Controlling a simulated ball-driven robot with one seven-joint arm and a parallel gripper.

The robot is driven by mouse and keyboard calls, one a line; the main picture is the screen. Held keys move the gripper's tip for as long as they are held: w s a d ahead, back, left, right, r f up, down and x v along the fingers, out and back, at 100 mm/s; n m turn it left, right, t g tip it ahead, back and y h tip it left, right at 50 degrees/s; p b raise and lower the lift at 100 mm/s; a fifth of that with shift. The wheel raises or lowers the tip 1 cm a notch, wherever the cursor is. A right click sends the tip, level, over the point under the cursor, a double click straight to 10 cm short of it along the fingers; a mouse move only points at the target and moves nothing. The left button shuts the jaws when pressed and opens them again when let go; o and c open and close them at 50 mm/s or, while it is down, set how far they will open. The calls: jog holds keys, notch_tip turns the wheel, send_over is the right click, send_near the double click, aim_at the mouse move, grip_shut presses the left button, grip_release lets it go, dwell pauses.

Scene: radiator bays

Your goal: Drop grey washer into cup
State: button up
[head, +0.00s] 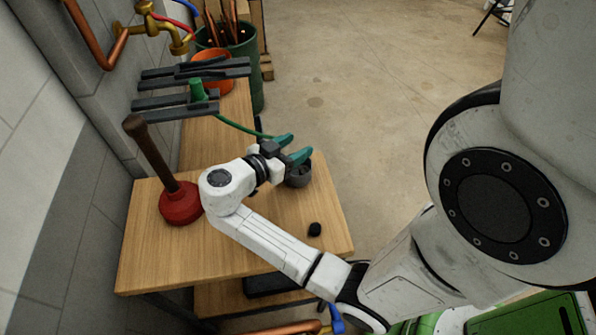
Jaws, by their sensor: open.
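My gripper (298,147) has teal fingers that stand apart, and nothing shows between them. It is above the far edge of the bench, over or just behind a small dark grey cup (299,178). The cup stands upright near the bench's right edge, partly covered by the lower finger. I cannot make out a grey washer. The inside of the cup is too small and dark to tell what lies in it. A small black round piece (314,229) lies on the bench in front of the cup.
A red plunger (181,203) with a brown handle stands on the wooden bench (150,250), left of my arm. Dark slatted bars (175,102), an orange pot (214,80) and a green bin (250,75) are behind. Brass taps (160,25) are on the wall. Open floor lies right.

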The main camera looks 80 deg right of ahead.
jog(key=p+v, duration=0.9)
jog(key=v, duration=0.1)
jog(key=shift+w+r+p, duration=0.15)
jog(key=shift+r+p, duration=0.05)
jog(key=shift+p, duration=0.2)
jog(key=shift+a+f+p, duration=0.1)
jog(key=shift+a+p, duration=0.1)
jog(key=shift+p, duration=0.2)
jog(key=shift+f, duration=0.1)
